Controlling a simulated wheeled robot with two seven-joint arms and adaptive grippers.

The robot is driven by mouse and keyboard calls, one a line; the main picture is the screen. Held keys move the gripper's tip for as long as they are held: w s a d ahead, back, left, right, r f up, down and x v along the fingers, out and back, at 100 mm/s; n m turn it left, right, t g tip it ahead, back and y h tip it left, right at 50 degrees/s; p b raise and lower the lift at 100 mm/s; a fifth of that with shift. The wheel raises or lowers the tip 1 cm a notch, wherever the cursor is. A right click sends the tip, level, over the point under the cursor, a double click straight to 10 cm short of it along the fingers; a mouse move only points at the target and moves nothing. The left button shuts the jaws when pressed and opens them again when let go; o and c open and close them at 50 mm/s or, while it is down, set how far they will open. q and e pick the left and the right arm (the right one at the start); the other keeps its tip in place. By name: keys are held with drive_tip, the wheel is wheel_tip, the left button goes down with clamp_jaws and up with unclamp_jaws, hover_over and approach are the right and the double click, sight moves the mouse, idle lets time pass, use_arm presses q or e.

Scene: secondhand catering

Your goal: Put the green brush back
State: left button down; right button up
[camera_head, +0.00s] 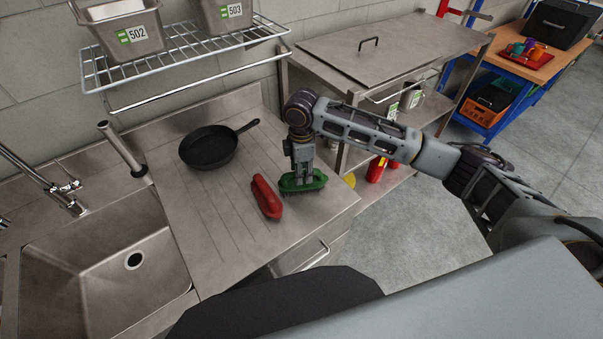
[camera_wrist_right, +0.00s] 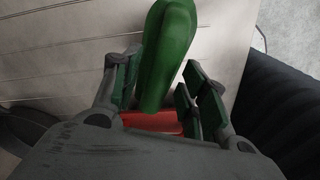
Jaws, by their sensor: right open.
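The green brush (camera_head: 318,181) lies on the ribbed steel drainboard (camera_head: 215,215), near its right edge, bristles down. My right gripper (camera_head: 302,174) points down over the brush's middle. In the right wrist view the brush (camera_wrist_right: 168,50) lies between the two spread fingers (camera_wrist_right: 160,84) of that gripper, with gaps visible at the sides. A red brush (camera_head: 266,197) lies just left of the green one; part of it shows as a red shape (camera_wrist_right: 152,122) in the wrist view. My left gripper is out of view.
A black frying pan (camera_head: 207,148) sits at the back of the drainboard. A sink (camera_head: 100,285) with a tap is at left. A wire shelf (camera_head: 190,52) with bins 502 (camera_head: 128,32) and 503 (camera_head: 222,14) hangs above.

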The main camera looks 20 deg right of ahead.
wheel_tip(320, 180, up, 11)
drive_tip(key=shift+f+b, duration=0.15)
drive_tip(key=shift+b, duration=0.3)
drive_tip(key=shift+f, duration=0.1)
idle(0.7)
